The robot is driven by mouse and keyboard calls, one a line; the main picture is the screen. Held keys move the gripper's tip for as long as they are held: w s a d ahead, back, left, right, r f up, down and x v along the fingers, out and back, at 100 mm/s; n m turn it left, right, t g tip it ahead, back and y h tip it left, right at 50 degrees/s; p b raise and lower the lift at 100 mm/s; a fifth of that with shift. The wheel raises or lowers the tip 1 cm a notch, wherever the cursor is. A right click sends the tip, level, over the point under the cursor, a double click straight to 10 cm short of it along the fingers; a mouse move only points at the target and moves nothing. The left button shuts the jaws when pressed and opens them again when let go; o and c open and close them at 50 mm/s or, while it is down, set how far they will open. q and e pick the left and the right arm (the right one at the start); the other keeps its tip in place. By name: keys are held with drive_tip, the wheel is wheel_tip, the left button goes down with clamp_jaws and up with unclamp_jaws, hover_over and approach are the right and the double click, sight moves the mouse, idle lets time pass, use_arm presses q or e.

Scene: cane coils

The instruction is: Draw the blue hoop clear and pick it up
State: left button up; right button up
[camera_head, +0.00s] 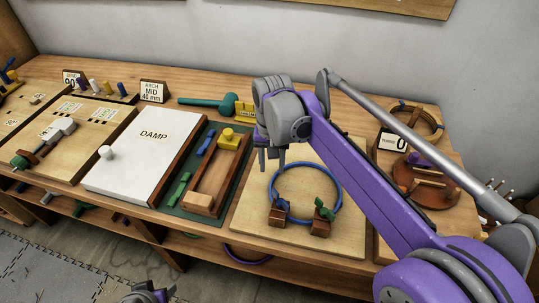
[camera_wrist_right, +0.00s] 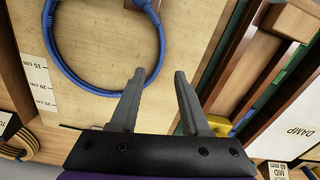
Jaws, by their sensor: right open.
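The blue hoop (camera_head: 341,193) lies on a pale wooden board (camera_head: 250,228). Its near side runs at two brown blocks, one with a blue piece (camera_head: 281,206) and one with a green piece (camera_head: 324,209); I cannot tell how they hold it. In the right wrist view the hoop (camera_wrist_right: 48,40) curves left of and beyond my fingers. My right gripper (camera_head: 272,160) is open and empty above the board, by the hoop's far left side; its fingers also show in the wrist view (camera_wrist_right: 159,72). Part of what looks like my left gripper (camera_head: 149,294) shows at the bottom edge, its fingers unclear.
Left of the board is a green mat with a wooden tray (camera_head: 190,199) and a white DAMP panel (camera_head: 150,145). A green mallet (camera_head: 205,104) lies behind. Right of my arm are a wooden stand (camera_head: 432,185) and a coil (camera_head: 425,119). A purple hoop (camera_head: 245,261) hangs below the table.

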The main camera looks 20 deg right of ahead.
sight(272, 183)
wheel_tip(272, 183, down, 8)
drive_tip(key=shift+w+r+b, duration=0.1)
drive_tip(key=shift+r+b, duration=0.15)
drive_tip(key=shift+b, duration=0.05)
drive_tip(key=shift+c, duration=0.2)
clamp_jaws()
drive_tip(key=shift+w+d, duration=0.1)
drive_tip(key=shift+w+d+p, duration=0.2)
drive_tip(key=shift+w+d, duration=0.45)
drive_tip(key=shift+w, duration=0.35)
drive_tip(key=shift+w+d+p, duration=0.15)
drive_tip(key=shift+w+d, duration=0.45)
drive_tip(key=shift+w, duration=0.4)
unclamp_jaws()
